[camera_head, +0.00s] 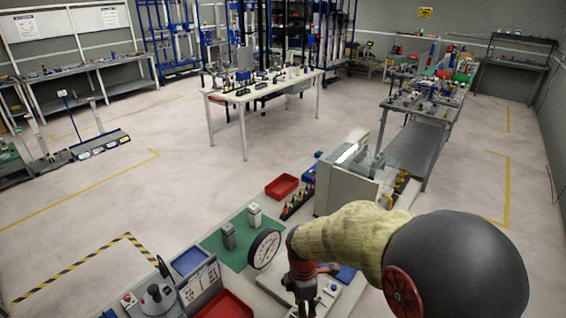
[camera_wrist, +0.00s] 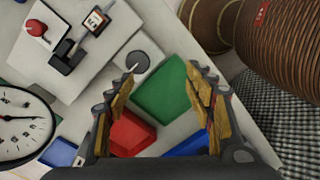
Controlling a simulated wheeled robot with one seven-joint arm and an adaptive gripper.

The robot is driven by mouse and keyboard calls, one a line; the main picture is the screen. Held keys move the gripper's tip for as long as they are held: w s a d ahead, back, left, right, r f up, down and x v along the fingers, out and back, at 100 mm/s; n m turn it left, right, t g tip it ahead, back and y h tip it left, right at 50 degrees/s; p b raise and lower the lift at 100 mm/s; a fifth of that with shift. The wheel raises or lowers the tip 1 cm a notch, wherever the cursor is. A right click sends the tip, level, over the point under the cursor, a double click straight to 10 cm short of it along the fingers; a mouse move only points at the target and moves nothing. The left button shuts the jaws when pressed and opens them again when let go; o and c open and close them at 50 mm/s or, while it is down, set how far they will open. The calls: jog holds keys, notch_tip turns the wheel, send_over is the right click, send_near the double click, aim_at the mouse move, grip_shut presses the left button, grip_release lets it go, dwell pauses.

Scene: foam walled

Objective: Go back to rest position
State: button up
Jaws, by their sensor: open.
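My gripper (camera_wrist: 162,108) is open in the wrist view, its two fingers with worn yellow pads apart and nothing between them. Below and beyond the fingers lie a green bin (camera_wrist: 162,92), a red bin (camera_wrist: 130,132) and a blue bin (camera_wrist: 190,145). In the head view my arm reaches from the lower right over the near workbench, with my gripper (camera_head: 303,285) low over its right part. The fingertips are hard to make out there. A round white dial gauge (camera_head: 264,248) stands just left of my gripper; it also shows at the left of the wrist view (camera_wrist: 22,122).
The near bench holds a green mat (camera_head: 225,250), two grey blocks, a red tray (camera_head: 282,186) and a grey-white machine (camera_head: 345,180) behind my arm. A white table (camera_head: 262,90) and a grey bench (camera_head: 420,105) stand farther back. Open floor (camera_head: 130,190) lies to the left.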

jog(key=s+d+r+m+t+b, duration=0.3)
jog(key=s+d+r+m, duration=0.3)
jog(key=s+r+m, duration=0.2)
jog(key=s+d+r+m+t+b, duration=0.3)
jog(key=s+d+r+m+b, duration=0.2)
jog(key=m, duration=0.7)
jog(key=s+d+r, duration=0.2)
jog(key=s+r, duration=0.1)
jog(key=r, duration=0.1)
jog(key=shift+d, duration=0.3)
jog(key=shift+s, duration=0.1)
jog(key=shift+c, duration=0.5)
